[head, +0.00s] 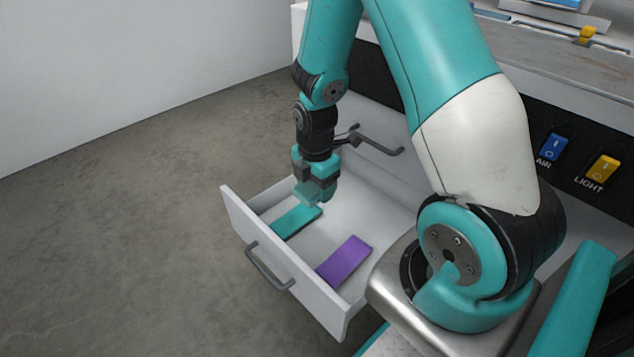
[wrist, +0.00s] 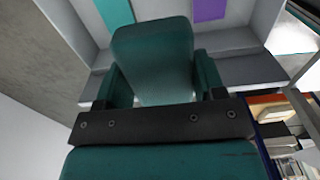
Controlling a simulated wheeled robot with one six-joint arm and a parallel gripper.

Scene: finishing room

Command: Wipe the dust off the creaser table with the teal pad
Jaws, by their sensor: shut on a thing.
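My gripper (head: 318,182) points down over the open drawer and is shut on a teal pad (wrist: 153,60). In the wrist view the pad is a thick dark-teal block between the two fingers. In the head view the pad's lower end (head: 319,200) shows below the fingers, close above a flat teal strip (head: 292,223) on the drawer floor. I cannot tell whether they touch. The creaser table (head: 565,62) is at the upper right, its grey top partly in view. I cannot make out dust on it, and my arm hides part of it.
The white drawer (head: 345,316) stands pulled out, with a bar handle on its front. A flat purple strip (head: 345,261) lies to the right of the teal one. A dark crank (head: 375,143) juts out behind the drawer. Blue AIR and yellow LIGHT switches (head: 604,167) are on the front panel.

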